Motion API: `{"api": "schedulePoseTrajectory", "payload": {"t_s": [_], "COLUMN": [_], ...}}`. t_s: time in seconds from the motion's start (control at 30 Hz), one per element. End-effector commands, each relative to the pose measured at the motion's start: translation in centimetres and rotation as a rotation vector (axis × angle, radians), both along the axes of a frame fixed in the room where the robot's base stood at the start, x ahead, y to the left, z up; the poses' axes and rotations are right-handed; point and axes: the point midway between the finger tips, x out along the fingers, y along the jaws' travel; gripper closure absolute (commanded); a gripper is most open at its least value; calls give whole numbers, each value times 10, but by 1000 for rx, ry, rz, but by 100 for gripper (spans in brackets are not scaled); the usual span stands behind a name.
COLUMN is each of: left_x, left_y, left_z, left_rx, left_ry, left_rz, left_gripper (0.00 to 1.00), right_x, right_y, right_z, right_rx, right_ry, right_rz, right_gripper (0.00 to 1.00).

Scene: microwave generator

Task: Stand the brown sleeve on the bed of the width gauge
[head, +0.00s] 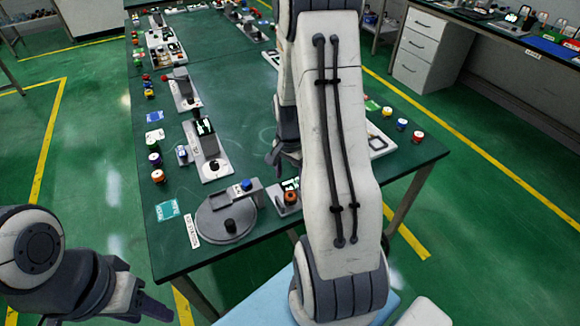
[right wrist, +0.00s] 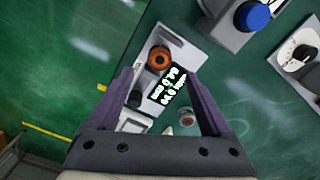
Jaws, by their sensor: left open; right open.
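The orange-brown sleeve (right wrist: 158,57) with a dark bore stands upright on the light bed of a small device with a digit display, which looks like the width gauge (right wrist: 188,52). In the head view the sleeve (head: 291,197) and gauge (head: 281,208) show at the table's near edge, partly covered by my right arm. My right gripper (right wrist: 160,76) is open, its fingers apart on either side of the gauge in its wrist view, not touching the sleeve. In the head view this gripper (head: 285,157) is partly hidden. My left gripper (head: 150,297) is open and empty, off the table's near left corner.
A round grey turntable-like device (head: 225,222) with a blue knob (head: 246,184) stands left of the gauge. Other instruments and coloured spools line the table's left side. Several small spools (head: 402,124) stand at the right edge. The green tabletop (head: 235,95) is bare in the middle.

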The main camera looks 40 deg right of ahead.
Motion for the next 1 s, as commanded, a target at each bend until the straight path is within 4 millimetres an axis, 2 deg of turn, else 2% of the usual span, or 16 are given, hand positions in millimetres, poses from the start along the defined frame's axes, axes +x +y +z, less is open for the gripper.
{"api": "schedulePoseTrajectory", "payload": {"t_s": [0.1,0.2,0.33,0.5,0.6,0.67,0.77,0.83,0.93,1.0], "left_x": [0,0,0,0,0,0,0,0,0,0], "left_y": [0,0,0,0,0,0,0,0,0,0], "left_z": [-3,-3,-4,-4,-4,-4,-4,-4,-4,-4], "left_rx": [0,0,0,0,0,0,0,0,0,0], "left_ry": [0,0,0,0,0,0,0,0,0,0], "left_rz": [0,0,0,0,0,0,0,0,0,0], "left_gripper": [50,50,50,50,50,50,50,50,50,50], "right_x": [1,1,0,0,3,7,10,4,-20,-44], "right_y": [-1,-1,0,0,12,31,85,131,194,232], "right_z": [24,37,46,49,53,61,79,94,113,124], "right_rx": [-3,-2,-1,0,0,0,2,5,12,20], "right_ry": [-6,-4,-1,0,-3,-7,-19,-30,-43,-53], "right_rz": [0,0,0,2,51,133,364,580,905,1130], "right_gripper": [17,17,17,17,17,17,17,17,17,17]}}
